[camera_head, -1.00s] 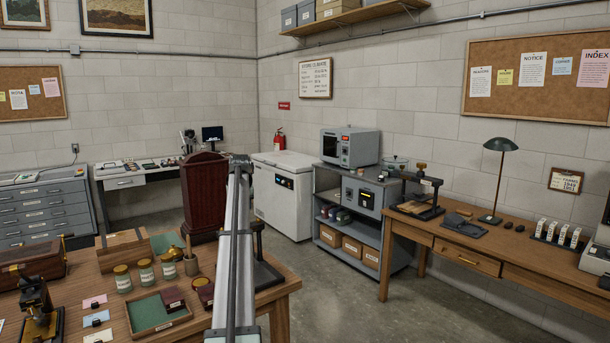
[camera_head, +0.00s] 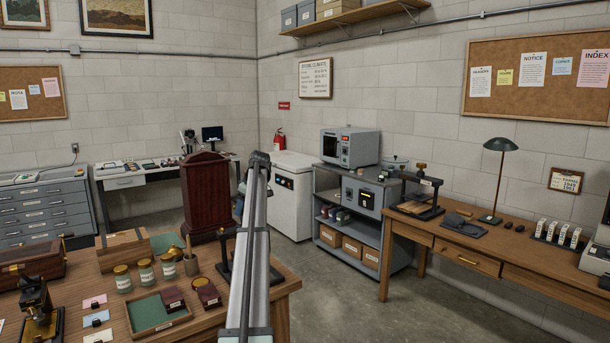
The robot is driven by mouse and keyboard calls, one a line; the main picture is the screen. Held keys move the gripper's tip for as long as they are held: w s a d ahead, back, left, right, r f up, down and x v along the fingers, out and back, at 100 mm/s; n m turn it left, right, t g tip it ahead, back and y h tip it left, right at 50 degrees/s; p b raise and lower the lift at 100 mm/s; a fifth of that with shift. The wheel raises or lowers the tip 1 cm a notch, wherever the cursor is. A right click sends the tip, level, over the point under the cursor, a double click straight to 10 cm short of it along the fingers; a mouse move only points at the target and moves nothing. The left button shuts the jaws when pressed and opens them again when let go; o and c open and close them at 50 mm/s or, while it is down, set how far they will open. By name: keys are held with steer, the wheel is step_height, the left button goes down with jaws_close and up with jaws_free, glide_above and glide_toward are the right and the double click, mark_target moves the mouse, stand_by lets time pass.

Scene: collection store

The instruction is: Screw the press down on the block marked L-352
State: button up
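A black-framed press (camera_head: 438,196) with a brass-coloured knob (camera_head: 421,166) stands at the left end of the right-hand wooden table. A pale wooden block (camera_head: 412,208) lies in it on the base. A small light label shows on the crossbar, too small to read, and I cannot make out L-352 anywhere. A second black frame (camera_head: 223,262) stands on the near left table, mostly hidden behind my arm. My grey arm rises through the middle of the view. My gripper cannot be made out; it is hidden behind the arm or out of frame.
The right-hand table (camera_head: 520,258) also holds a dark cloth (camera_head: 463,225), a green lamp (camera_head: 500,146) and several white holders. The near left table holds jars, a green-lined tray (camera_head: 158,312) and a microscope (camera_head: 38,308). Open floor (camera_head: 345,300) lies between the tables.

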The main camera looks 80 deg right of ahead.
steer(key=n, duration=0.1)
steer(key=d+n+y, duration=0.1)
steer(key=n, duration=0.1)
steer(key=shift+n, duration=0.3)
steer(key=v, duration=1.4)
steer(key=s+d+g, duration=0.2)
steer(key=s+g, duration=0.8)
steer(key=s, duration=0.8)
steer(key=shift+d+g, duration=0.3)
steer(key=shift+s, duration=0.15)
